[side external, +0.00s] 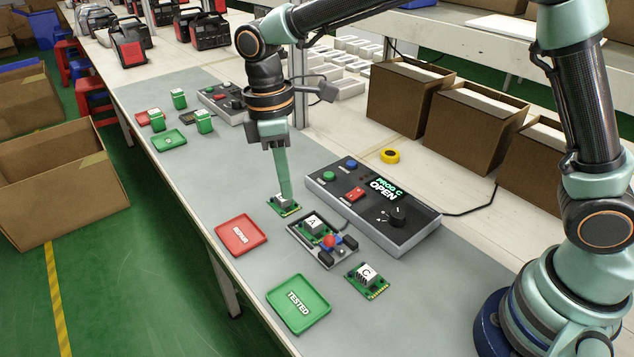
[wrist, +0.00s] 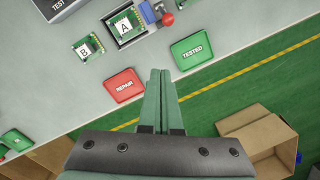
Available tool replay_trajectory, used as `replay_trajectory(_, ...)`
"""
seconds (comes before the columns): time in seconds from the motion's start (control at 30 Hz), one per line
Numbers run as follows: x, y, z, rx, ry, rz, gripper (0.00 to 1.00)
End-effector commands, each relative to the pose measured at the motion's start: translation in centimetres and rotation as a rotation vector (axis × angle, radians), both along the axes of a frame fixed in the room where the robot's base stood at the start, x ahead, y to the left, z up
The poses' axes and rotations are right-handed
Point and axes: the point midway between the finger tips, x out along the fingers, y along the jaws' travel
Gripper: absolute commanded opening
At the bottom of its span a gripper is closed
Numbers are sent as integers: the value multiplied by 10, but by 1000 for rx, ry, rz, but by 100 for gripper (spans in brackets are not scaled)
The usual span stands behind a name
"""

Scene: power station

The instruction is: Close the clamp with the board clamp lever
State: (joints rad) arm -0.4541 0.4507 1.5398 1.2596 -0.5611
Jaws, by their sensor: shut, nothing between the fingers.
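The clamp fixture (side external: 318,258) sits on the grey mat with board A (side external: 312,224) in it. Its lever has a red ball knob (side external: 329,240), beside blue parts; the knob also shows in the wrist view (wrist: 167,19), at the fixture's right side. I cannot tell how far the lever is turned. My gripper (side external: 287,196) is shut and empty, pointing down. In the side view its tips overlap board B (side external: 284,207) and partly hide it. In the wrist view my gripper (wrist: 160,72) shows between the two trays, apart from the lever.
The tester box (side external: 350,218) behind the fixture reads "PROG C OPEN". A red REPAIR tray (side external: 241,246) and a green TESTED tray (side external: 299,320) lie in front. Board C (side external: 367,274) lies right of the fixture. Cardboard boxes (side external: 468,125) stand behind.

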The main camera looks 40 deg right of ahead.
Motion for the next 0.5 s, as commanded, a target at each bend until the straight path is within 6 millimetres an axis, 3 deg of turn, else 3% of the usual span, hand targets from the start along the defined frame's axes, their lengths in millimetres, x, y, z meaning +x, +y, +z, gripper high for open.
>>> replay_trajectory(0.5,-14,2,-93,-4,4,1,0)
